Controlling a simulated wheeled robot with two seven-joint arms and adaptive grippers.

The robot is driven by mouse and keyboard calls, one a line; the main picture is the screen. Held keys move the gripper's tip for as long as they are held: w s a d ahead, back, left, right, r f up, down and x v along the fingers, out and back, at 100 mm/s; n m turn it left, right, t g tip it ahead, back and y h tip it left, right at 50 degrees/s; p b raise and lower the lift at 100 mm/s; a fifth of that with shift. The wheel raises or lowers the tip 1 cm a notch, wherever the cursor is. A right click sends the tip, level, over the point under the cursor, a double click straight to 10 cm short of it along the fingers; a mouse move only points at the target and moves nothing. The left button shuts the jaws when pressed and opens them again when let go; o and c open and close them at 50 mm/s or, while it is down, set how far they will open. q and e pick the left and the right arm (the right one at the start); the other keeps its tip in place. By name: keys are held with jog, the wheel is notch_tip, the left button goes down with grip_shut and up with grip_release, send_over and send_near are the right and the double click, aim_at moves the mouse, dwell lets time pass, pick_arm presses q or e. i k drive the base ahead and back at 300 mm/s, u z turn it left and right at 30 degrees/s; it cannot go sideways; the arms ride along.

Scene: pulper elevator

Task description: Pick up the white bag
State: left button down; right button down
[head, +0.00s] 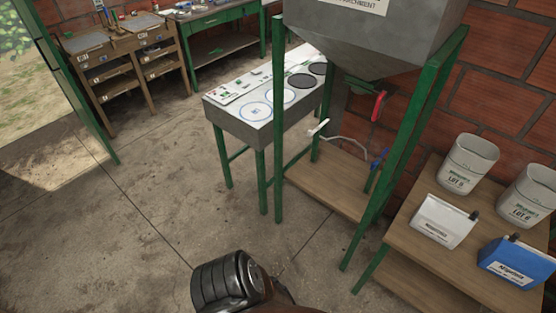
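The white bag (443,221) stands on a wooden shelf table (408,238) at the right of the head view. It has a printed label on its front and a dark clip at its upper right corner. No gripper is near it or touching it. Neither my left nor my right gripper is in view. A dark ribbed rounded part at the bottom centre seems to belong to my own arm.
A blue bag (511,262) stands right of the white bag. Two grey buckets (468,165) (527,196) stand behind them. A green-framed hopper (370,35) stands left of the table, with a wooden platform (325,188) below. The concrete floor (120,230) at left is clear.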

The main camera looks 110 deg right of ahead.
aim_at(444, 224)
jog(key=k, duration=0.25)
jog(key=z, duration=4.65)
jog(key=k, duration=0.8)
jog(key=z, duration=0.6)
jog(key=i, duration=1.1)
jog(key=u, duration=0.8)
